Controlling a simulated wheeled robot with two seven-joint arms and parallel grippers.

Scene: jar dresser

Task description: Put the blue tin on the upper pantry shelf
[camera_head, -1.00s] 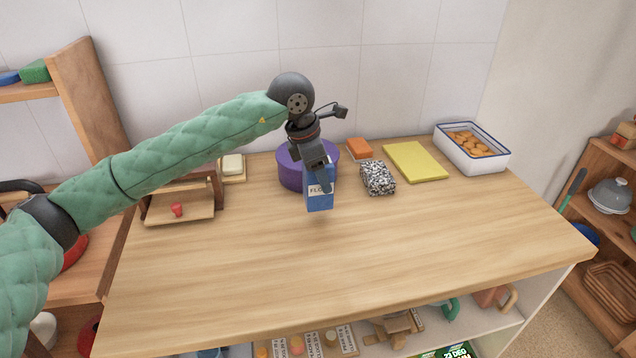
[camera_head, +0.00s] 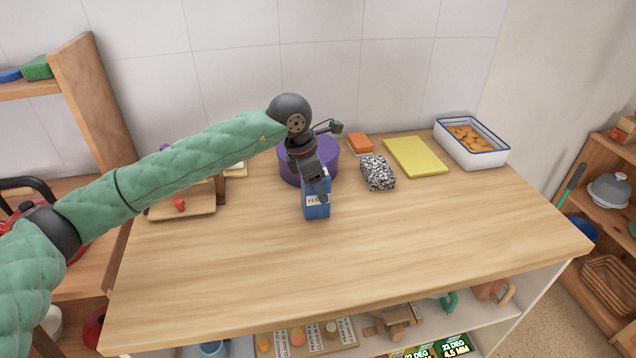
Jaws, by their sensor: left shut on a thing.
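The blue tin (camera_head: 317,209), with a white label that reads "FLO" in part, is upright over the middle of the wooden counter (camera_head: 400,240). My left gripper (camera_head: 320,188) is shut on its upper part from above and hides its top. I cannot tell whether the tin's base touches the counter. A wooden shelf unit (camera_head: 84,85) stands at the left, with blue and green things on its upper board. Another wooden shelf unit (camera_head: 602,155) stands at the right. I cannot tell which is the pantry. My right gripper is not in view.
Close behind the tin is a purple round container (camera_head: 325,160). To its right are a speckled block (camera_head: 378,172), an orange block (camera_head: 359,143), a yellow board (camera_head: 415,157) and a white tub (camera_head: 471,142). A small wooden stand (camera_head: 182,203) is at left. The counter's front is clear.

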